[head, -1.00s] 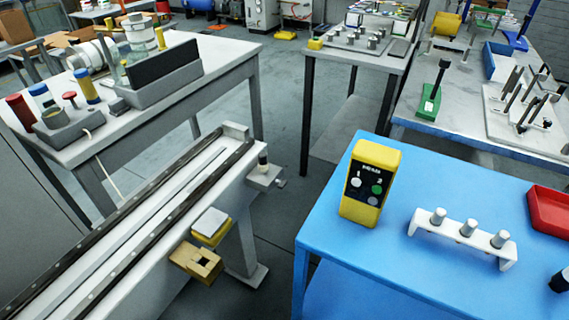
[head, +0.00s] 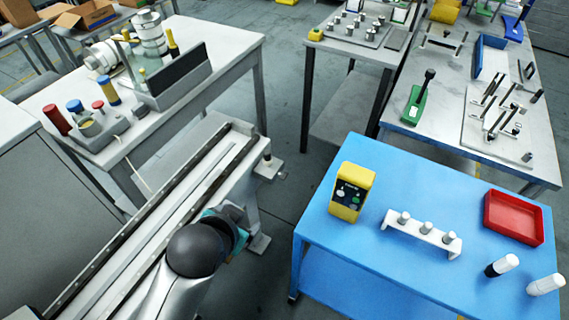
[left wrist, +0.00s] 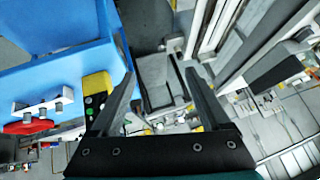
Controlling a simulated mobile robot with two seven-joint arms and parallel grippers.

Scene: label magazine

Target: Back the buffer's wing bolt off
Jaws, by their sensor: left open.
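A grey block (head: 268,167) with a dark-topped pin and a small side bolt sits at the far end of the long rail unit (head: 165,225). I cannot tell whether this is the buffer, and no wing shape is clear. My left arm comes in from the bottom in the head view, over the rail's right side. Its dark wrist and teal part hide the fingers there. In the left wrist view my left gripper (left wrist: 157,72) is open, its two black fingers wide apart. A grey boxy part shows beyond and between them, with nothing gripped. My right gripper is out of view.
A blue table (head: 400,265) at right holds a yellow control box (head: 351,192), a white rack with pins (head: 421,236), a red tray (head: 514,218) and two white-and-black cylinders. A grey bench (head: 150,130) stands left. Floor is open between rail and blue table.

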